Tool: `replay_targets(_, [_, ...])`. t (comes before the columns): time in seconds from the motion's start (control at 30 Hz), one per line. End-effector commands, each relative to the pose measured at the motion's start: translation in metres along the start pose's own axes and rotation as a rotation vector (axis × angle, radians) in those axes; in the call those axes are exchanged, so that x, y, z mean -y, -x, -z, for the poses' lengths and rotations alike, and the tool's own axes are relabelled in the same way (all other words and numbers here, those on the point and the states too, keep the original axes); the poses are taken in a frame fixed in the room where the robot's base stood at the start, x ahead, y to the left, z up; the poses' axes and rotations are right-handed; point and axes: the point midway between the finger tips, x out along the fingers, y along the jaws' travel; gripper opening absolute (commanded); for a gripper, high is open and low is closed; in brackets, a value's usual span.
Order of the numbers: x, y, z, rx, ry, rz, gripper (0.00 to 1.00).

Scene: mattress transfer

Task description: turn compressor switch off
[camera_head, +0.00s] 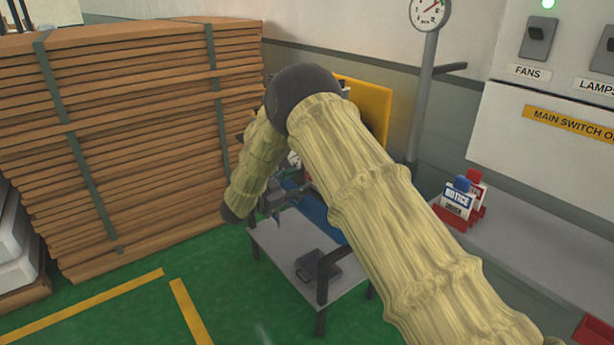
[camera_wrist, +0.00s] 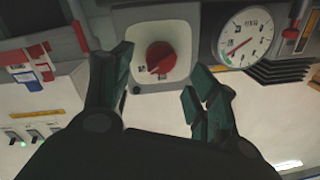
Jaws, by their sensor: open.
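The compressor switch is a red rotary knob (camera_wrist: 159,57) on a pale plate in a grey box, at the top middle of the wrist view. Its pointer end is toward the lower left; the small marks beside it are too blurred to read. My gripper (camera_wrist: 160,92) is open and empty, with its dark green fingers to the left and right of the knob, apart from it in the picture. In the head view my arm covers the switch area, and the gripper is mostly hidden behind my arm near the low table.
A round gauge (camera_wrist: 246,37) sits just right of the switch. In the head view, a low grey table (camera_head: 277,250) stands beside stacked boards (camera_head: 140,130). A post with a gauge (camera_head: 429,12) and a bench with notice tags (camera_head: 458,198) are at right. Green floor is free in front.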

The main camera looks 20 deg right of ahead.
Motion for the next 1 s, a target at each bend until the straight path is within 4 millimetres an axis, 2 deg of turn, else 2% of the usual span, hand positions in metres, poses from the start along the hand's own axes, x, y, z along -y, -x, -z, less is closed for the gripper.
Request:
replay_targets(0.1, [0.0,-0.018,0.0,0.001,0.0,0.0,0.59])
replay_targets(0.3, [0.0,-0.038,0.0,0.001,0.0,0.0,0.59])
replay_targets(0.73, [0.0,-0.045,-0.001,0.001,0.0,0.001,0.59])
replay_targets(0.9, [0.0,-0.045,-0.001,0.001,0.0,0.002,0.28])
replay_targets(1.0, [0.0,-0.045,-0.001,0.001,0.0,0.002,0.13])
